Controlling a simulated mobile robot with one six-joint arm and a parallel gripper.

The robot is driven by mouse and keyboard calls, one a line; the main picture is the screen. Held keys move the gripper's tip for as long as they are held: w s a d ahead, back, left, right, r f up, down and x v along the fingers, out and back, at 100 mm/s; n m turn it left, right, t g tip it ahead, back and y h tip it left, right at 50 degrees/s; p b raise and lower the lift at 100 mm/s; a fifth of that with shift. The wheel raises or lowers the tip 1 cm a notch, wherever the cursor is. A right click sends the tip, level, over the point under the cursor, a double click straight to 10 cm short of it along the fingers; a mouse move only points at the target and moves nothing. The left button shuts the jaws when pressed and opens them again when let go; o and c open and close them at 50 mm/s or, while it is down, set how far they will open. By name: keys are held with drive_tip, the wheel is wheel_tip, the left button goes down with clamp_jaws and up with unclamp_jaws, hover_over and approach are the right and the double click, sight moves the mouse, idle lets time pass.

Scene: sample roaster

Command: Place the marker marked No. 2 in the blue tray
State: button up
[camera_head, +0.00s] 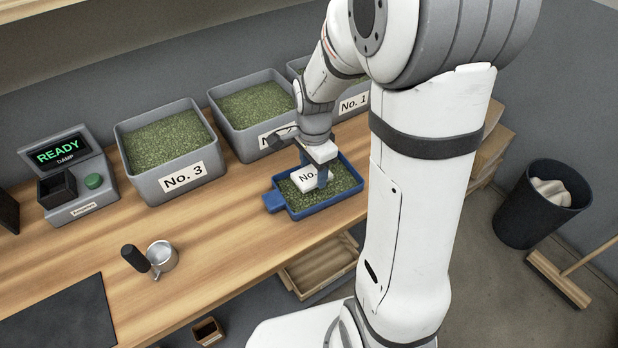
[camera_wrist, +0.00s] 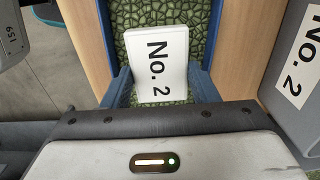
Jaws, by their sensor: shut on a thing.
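The No. 2 marker (camera_wrist: 156,62) is a white block with black lettering; it also shows in the head view (camera_head: 305,178). It is between the fingers of my gripper (camera_wrist: 160,88), which is shut on it. The blue tray (camera_head: 318,211) holds a layer of green beans and stands on the wooden counter. My gripper is over the tray, with the marker at or just above the beans; I cannot tell whether it touches them. In the wrist view the tray's blue walls (camera_wrist: 209,30) run on both sides of the marker.
Grey bins labelled No. 3 (camera_head: 183,178), No. 2 (camera_head: 244,140) and No. 1 (camera_head: 353,103) hold green beans behind the tray. A moisture meter (camera_head: 85,200) reads READY. A metal cup with a black handle (camera_head: 162,256) stands front left.

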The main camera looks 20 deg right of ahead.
sight(313, 174)
drive_tip(key=shift+s+f, duration=0.1)
drive_tip(key=shift+f, duration=2)
drive_tip(key=shift+f, duration=0.1)
drive_tip(key=shift+f, duration=0.2)
drive_tip(key=o, duration=0.9)
drive_tip(key=shift+r, duration=0.1)
drive_tip(key=shift+o, duration=0.2)
